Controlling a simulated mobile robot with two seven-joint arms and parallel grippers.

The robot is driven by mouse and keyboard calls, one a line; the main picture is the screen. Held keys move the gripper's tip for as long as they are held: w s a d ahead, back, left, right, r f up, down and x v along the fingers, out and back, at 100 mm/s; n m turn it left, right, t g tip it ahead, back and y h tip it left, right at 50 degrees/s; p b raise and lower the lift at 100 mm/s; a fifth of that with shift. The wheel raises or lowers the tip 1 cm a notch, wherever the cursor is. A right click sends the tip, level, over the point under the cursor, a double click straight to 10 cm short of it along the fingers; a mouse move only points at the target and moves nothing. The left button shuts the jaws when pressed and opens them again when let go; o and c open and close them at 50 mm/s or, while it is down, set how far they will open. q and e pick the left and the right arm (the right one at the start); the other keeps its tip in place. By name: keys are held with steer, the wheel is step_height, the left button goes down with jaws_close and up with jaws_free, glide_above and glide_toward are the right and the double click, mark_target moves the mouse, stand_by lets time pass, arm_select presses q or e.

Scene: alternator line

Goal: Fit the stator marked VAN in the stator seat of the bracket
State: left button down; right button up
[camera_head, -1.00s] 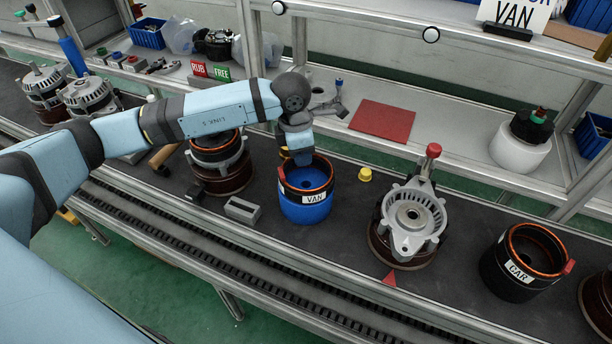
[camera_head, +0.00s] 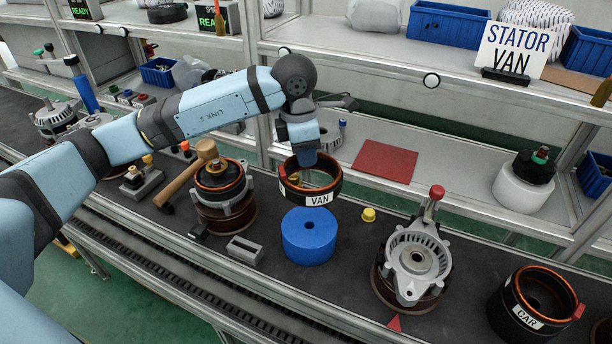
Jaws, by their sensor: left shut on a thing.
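The stator marked VAN (camera_head: 319,199), a black ring with a copper-coloured rim, hangs in the air above a blue round stand (camera_head: 309,238). My left gripper (camera_head: 304,160) points down and is shut on the stator; its fingertips are partly hidden at the stator's far-left wall. The grey bracket (camera_head: 414,262), with a slotted round seat and a central hole, lies on a dark brown round base to the right; a red-knobbed post (camera_head: 436,194) stands behind it. The seat looks empty. My right gripper is out of view.
A stator marked CAR (camera_head: 536,300) stands right of the bracket. A small yellow piece (camera_head: 368,215) lies between stand and bracket. A grey block (camera_head: 245,251), a mallet (camera_head: 186,170) and another assembly (camera_head: 221,205) stand left. A sign reads STATOR VAN (camera_head: 514,49).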

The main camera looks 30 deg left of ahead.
arm_select(q)
step_height(320, 180, up, 8)
steer(key=shift+f, duration=0.1)
steer(key=shift+w+d+f+m, duration=0.15)
steer(key=shift+d+f+m, duration=0.1)
steer(key=shift+m, duration=0.65)
step_height(320, 180, down, 14)
steer(key=w+d+m+g+y, duration=0.1)
steer(key=w+d+m+g, duration=0.1)
steer(key=m, duration=2.1)
steer(key=shift+d+f+m, duration=0.2)
steer(key=shift+d+m, duration=0.05)
steer(key=shift+m, duration=0.05)
